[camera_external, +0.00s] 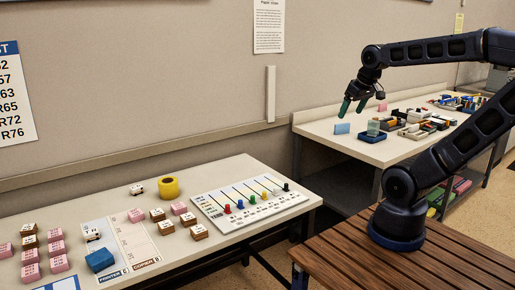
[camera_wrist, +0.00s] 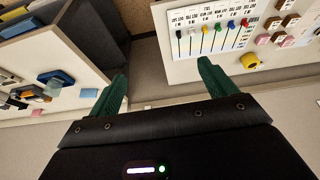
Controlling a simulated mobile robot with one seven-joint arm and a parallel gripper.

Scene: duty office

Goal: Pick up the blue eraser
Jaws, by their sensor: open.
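My gripper (camera_external: 354,106) is open and empty, its green fingers pointing down near the left end of the back table. Its fingers also show spread apart in the wrist view (camera_wrist: 163,72). A blue block (camera_external: 100,259) lies on the front table at lower left, far from my gripper. A light blue flat piece (camera_external: 342,128) is at the left edge of the back table, close below my gripper in the picture; it also shows in the wrist view (camera_wrist: 89,93). I cannot tell for sure which of these is the blue eraser.
The front table has a white board with coloured pegs (camera_external: 248,205), a yellow tape roll (camera_external: 168,187) and several pink and brown blocks. The back table has a dark blue tray (camera_external: 372,137) and crowded small items. A gap separates the two tables.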

